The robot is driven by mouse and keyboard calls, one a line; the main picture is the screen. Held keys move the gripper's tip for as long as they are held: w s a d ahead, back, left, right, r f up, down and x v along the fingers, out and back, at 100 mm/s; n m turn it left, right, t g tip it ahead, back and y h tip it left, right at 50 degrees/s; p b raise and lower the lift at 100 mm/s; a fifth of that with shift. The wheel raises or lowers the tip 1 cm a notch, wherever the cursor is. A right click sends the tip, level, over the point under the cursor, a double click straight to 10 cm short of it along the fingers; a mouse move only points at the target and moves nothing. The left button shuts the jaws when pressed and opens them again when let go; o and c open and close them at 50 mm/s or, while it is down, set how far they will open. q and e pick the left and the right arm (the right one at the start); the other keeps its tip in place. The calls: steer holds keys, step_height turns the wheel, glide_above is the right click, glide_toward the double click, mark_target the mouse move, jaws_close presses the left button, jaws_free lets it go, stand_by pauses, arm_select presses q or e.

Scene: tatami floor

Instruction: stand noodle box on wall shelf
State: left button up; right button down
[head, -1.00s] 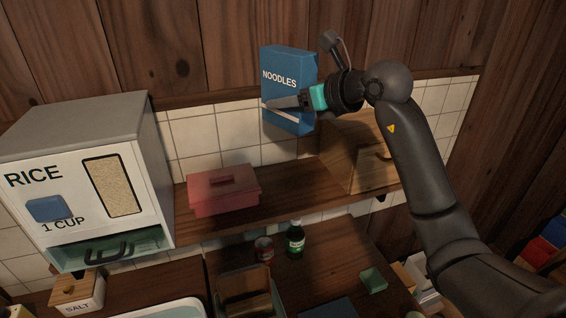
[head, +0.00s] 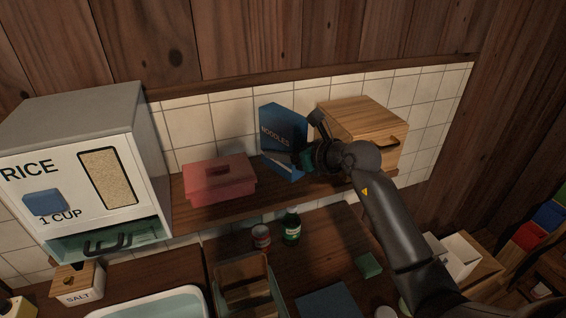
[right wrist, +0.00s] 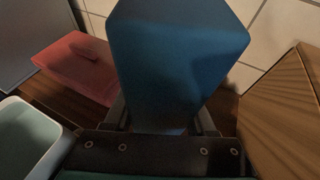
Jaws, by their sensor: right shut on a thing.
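The blue noodle box (head: 284,130) is upright at the wall shelf (head: 218,206), between a red lidded box and a wooden box. My right gripper (head: 300,160) is shut on the noodle box from the front right. In the right wrist view the noodle box (right wrist: 178,60) fills the middle, between the two fingers. Its base is at about shelf height; I cannot tell whether it touches the board. My left gripper is not in view.
The red lidded box (head: 220,181) is close on the left and the wooden box (head: 365,132) close on the right. A rice dispenser (head: 75,180) stands at the far left. Below are a green bottle (head: 292,228), a can (head: 261,237) and a salt box (head: 78,283).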

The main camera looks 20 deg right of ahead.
steer(key=shift+f, duration=1.75)
steer(key=shift+f, duration=0.1)
steer(key=shift+f, duration=0.15)
steer(key=shift+c, duration=1.1)
jaws_free()
steer(key=shift+r, duration=0.2)
steer(key=v, duration=1.2)
steer(key=shift+b, duration=0.45)
